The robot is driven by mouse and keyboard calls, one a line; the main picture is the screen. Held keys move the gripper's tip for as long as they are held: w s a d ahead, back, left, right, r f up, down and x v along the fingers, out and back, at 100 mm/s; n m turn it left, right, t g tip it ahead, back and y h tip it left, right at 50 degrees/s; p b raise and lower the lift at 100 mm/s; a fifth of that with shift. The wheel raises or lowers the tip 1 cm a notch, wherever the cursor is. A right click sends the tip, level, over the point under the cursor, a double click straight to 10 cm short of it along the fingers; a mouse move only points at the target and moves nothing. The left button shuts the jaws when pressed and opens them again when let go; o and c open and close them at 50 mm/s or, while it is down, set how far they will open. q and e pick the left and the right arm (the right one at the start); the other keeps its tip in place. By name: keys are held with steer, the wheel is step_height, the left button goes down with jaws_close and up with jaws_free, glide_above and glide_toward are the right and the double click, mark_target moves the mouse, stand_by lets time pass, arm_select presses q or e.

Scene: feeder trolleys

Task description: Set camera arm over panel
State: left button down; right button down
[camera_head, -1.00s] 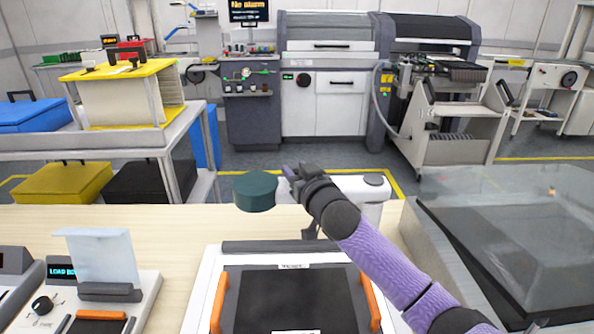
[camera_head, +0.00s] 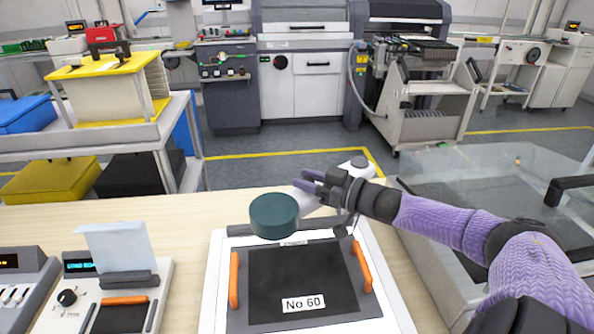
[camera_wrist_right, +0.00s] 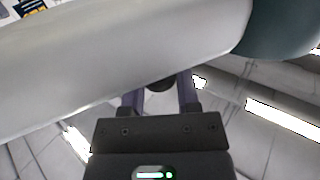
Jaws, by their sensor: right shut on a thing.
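The camera arm (camera_head: 312,204) is a white arm with a dark green round head (camera_head: 274,215). Its head hangs over the far edge of the panel (camera_head: 296,281), a dark plate labelled "No 60" in a white frame with orange handles. My right gripper (camera_head: 309,183) is shut on the camera arm, behind the panel's far edge. In the right wrist view the white camera arm (camera_wrist_right: 110,60) crosses above the fingers (camera_wrist_right: 160,95), with the green head at top right. The exact finger contact is partly hidden. My left gripper is not in view.
A control box (camera_head: 110,300) with a knob, small display and upright clear plate stands left of the panel. A glass-topped dark case (camera_head: 500,180) stands to the right, beside my arm. Shelving with yellow and blue boxes is behind at left; bare wooden tabletop (camera_head: 190,225) lies between.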

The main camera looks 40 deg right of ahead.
steer(key=shift+s+n+y, duration=0.4)
steer(key=shift+s+y, duration=0.15)
steer(key=shift+y, duration=0.05)
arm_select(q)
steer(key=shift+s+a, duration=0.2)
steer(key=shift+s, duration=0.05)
arm_select(e)
steer(key=shift+s, duration=0.1)
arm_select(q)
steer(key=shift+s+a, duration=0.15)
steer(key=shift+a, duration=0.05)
arm_select(e)
steer(key=shift+c, duration=1.8)
jaws_free()
step_height(320, 180, up, 10)
steer(key=p, duration=0.5)
steer(key=shift+f, duration=0.25)
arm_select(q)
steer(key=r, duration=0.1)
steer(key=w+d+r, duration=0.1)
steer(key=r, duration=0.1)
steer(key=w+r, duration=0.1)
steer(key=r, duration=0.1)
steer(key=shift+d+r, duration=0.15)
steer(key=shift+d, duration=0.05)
arm_select(e)
steer(key=shift+r, duration=0.2)
